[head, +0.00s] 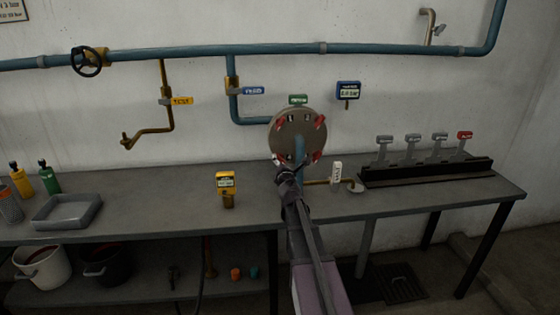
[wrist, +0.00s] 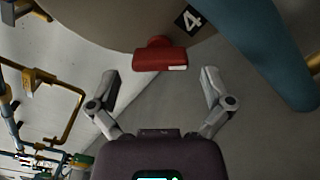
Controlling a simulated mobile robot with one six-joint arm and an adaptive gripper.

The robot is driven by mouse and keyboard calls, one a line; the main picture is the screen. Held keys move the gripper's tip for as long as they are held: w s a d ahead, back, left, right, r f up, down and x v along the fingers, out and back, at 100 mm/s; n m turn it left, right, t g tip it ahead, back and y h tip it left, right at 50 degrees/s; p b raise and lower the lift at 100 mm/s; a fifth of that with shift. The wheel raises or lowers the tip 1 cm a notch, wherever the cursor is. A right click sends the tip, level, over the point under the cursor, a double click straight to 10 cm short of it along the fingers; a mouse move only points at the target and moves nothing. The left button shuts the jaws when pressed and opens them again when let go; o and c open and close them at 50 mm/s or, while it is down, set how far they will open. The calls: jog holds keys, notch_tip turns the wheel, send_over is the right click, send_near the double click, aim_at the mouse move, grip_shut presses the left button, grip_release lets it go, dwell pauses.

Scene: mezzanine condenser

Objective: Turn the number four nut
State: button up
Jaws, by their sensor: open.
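The number four nut (wrist: 166,58) is a red, T-shaped wing piece on the rim of a round plate, beside a black label with a white 4 (wrist: 189,19). My gripper (wrist: 159,76) is open and empty in the wrist view. Its two fingers stand left and right of the nut, apart from it, with the nut's bar around fingertip level. In the head view the round brown plate (head: 299,128) carries several red nuts around its face. My gripper (head: 285,176) is at the plate's lower left edge there, and hides part of that area.
A blue pipe (wrist: 274,58) passes close on the right in the wrist view. The bench (head: 130,200) holds a yellow gauge (head: 226,184), a grey tray (head: 67,212) and a white tagged valve (head: 336,172). A black lever rack (head: 425,173) stands on the right. The bench's middle is mostly clear.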

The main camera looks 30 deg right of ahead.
jog(key=shift+x, duration=1.45)
jog(key=c, duration=1)
